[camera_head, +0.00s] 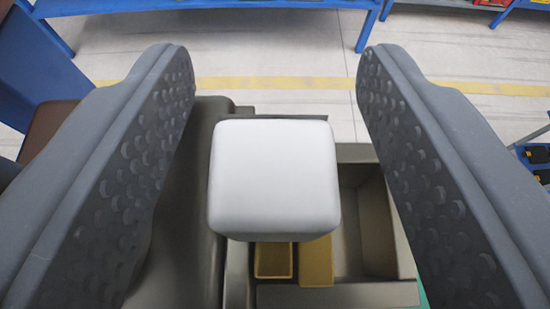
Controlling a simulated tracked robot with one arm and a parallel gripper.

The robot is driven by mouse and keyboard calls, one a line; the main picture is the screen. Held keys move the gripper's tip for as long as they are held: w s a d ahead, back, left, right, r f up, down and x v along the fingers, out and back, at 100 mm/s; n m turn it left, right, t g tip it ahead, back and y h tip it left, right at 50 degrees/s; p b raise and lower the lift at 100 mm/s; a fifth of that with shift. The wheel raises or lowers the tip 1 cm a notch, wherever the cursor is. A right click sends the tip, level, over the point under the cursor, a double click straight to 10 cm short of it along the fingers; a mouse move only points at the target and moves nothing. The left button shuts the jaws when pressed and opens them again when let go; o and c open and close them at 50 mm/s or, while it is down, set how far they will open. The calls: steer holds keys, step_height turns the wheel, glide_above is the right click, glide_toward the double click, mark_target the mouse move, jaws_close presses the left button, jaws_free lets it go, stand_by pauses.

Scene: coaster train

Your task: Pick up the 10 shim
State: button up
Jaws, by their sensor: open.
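A white block with rounded edges (274,180) is in the middle of the view, between my gripper's fingers. No number shows on it, so I cannot tell whether it is the 10 shim. My gripper (272,75) is open, with one grey padded finger at the left and one at the right. Clear gaps show between the block and both fingers in the picture. I cannot tell how far below the fingers the block is.
Below the block is a grey-brown housing (190,255) with an open compartment (380,235) at its right. Yellow pieces (273,260) show under the block's near edge. Blue benches (215,8) stand at the back, beyond a pale floor with a yellow line (270,84).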

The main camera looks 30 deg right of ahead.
jaws_close()
steer(key=shift+r, duration=0.1)
